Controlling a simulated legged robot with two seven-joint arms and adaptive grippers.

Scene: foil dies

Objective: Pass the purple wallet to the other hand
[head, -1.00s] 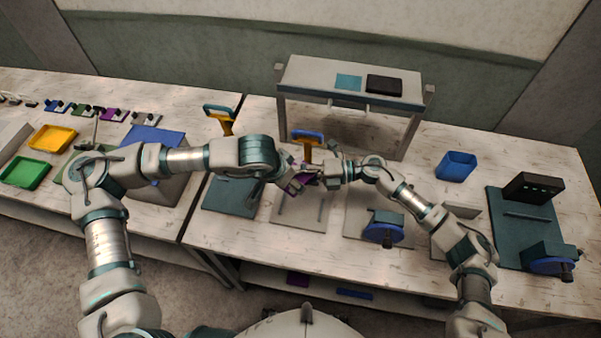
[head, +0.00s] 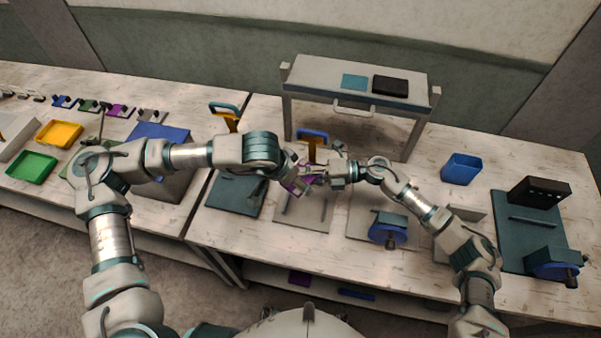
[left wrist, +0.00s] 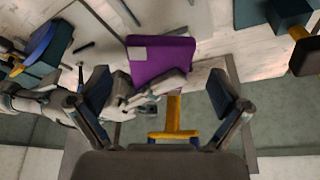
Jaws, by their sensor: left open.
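The purple wallet (left wrist: 160,62) is held up above the bench between my two hands, its flat face toward the left wrist camera. In the head view it shows as a small purple patch (head: 297,186). My right gripper (left wrist: 160,88) reaches in from the left of the wrist view and looks shut on the wallet's lower edge. In the head view my right gripper (head: 322,178) is right of the wallet. My left gripper (left wrist: 160,92) is open, its fingers spread wide on either side of the wallet and apart from it. In the head view my left gripper (head: 298,178) partly hides the wallet.
An orange tool with a blue handle (head: 313,140) stands just behind the hands. A raised shelf (head: 320,72) is at the back. Blue-wheeled devices (head: 388,236) and a blue bin (head: 461,169) stand right. Trays (head: 32,167) lie on the left table.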

